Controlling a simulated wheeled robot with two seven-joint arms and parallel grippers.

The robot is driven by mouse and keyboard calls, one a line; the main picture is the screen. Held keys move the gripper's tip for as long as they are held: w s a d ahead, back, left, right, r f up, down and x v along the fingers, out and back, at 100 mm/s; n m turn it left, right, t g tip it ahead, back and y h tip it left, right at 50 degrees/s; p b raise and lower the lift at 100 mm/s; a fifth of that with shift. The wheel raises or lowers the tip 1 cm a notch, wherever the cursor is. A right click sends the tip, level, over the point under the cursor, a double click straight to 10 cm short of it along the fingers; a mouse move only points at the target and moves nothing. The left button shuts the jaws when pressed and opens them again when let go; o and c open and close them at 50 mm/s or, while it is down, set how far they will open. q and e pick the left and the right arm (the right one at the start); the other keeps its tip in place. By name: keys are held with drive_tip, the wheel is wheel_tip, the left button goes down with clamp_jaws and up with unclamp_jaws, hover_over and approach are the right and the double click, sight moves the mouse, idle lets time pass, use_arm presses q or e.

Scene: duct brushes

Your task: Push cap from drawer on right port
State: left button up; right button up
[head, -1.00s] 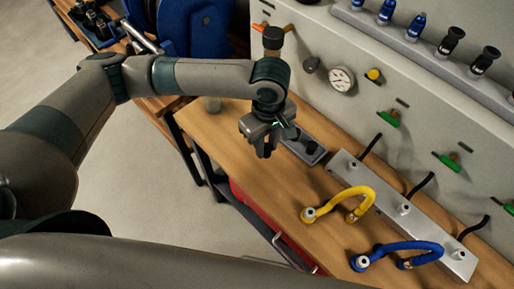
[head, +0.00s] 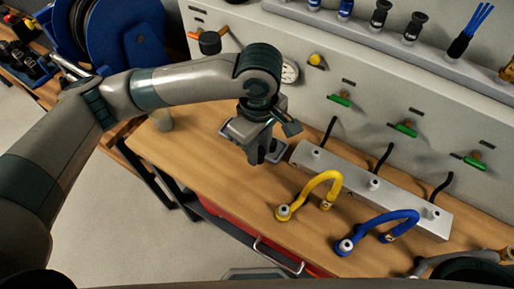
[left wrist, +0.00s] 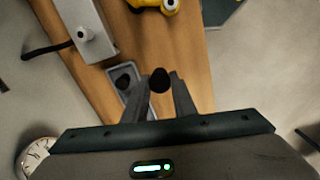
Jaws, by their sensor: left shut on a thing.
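My left gripper (head: 256,160) is above the back part of the workbench, left of the manifold. In the left wrist view its fingers (left wrist: 159,98) are shut on a black cap (left wrist: 160,80). A grey tray (left wrist: 119,72) with another black cap (left wrist: 123,81) lies below; in the head view the tray is largely hidden behind the gripper. The metal manifold bar (head: 403,197) carries three ports; the right port (head: 434,213) stands uncapped at its right end. A red drawer front (head: 225,222) with a handle (head: 278,255) shows under the benchtop.
A yellow hose (head: 322,180) and a blue hose (head: 385,222) arch up in front of the manifold. Black hoses run from the manifold to the wall panel (head: 350,120), which has green-handled valves. The benchtop (head: 215,170) left of the yellow hose is clear.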

use_arm(q)
drive_tip(key=w+a+m+b, duration=0.2)
drive_tip(key=a+m, duration=0.7)
drive_tip(key=a, duration=1.2)
drive_tip(key=shift+a+r+m+b, duration=0.3)
drive_tip(key=shift+a+r+b, duration=0.15)
drive_tip(key=shift+b, duration=0.2)
drive_tip(key=shift+w, duration=0.1)
